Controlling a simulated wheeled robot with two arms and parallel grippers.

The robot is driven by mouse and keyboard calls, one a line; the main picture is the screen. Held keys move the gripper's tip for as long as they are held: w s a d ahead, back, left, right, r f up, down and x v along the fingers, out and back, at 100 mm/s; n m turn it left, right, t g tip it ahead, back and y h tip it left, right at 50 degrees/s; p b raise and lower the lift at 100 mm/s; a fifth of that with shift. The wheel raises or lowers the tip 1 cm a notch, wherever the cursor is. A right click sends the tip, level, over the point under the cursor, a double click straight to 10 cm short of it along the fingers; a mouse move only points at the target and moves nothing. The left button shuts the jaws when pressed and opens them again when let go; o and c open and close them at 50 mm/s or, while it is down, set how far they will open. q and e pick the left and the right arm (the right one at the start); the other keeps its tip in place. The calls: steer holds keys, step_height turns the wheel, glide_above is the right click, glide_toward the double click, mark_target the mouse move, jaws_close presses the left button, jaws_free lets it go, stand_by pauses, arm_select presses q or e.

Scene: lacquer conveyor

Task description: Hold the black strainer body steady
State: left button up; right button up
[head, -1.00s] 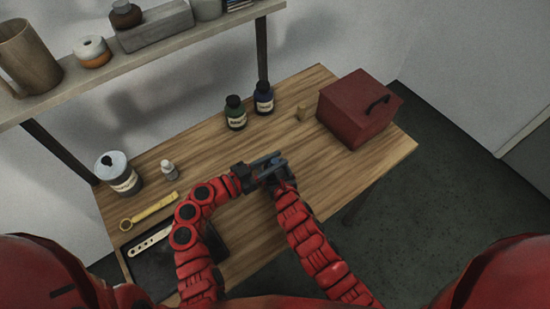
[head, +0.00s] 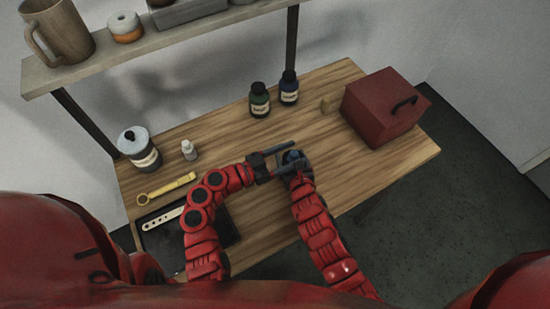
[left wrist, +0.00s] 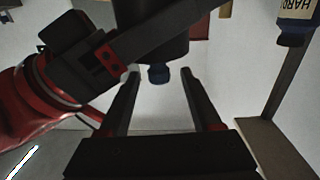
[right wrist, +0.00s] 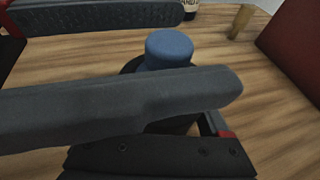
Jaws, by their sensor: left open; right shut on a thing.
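The black strainer body (left wrist: 162,28) is a dark round piece with a blue cap (right wrist: 169,48) on top. My right gripper (head: 296,163) is shut on the body, above the table; in the right wrist view its hold is mostly hidden behind a left finger. My left gripper (head: 283,157) comes in from the left and is open. Its two fingers (left wrist: 162,90) lie on either side of the blue cap, with visible gaps. In the head view the blue cap (head: 293,155) shows between them, and the black body is mostly hidden.
The wooden table (head: 340,170) holds a red box (head: 383,108), a green bottle (head: 259,100), a blue bottle (head: 289,88), a lidded jar (head: 139,150), a small white bottle (head: 189,150) and a yellow tool (head: 167,188). A dark tray (head: 220,228) lies at front left. A shelf (head: 180,42) runs above the back.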

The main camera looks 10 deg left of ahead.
arm_select(q)
steer(key=v, duration=1)
steer(key=shift+s+a, duration=0.15)
steer(key=shift+a, duration=0.15)
arm_select(e)
steer(key=o, duration=1.5)
steer(key=v, duration=1.2)
arm_select(q)
steer(key=shift+s+f, duration=0.1)
arm_select(e)
steer(key=shift+s, duration=0.1)
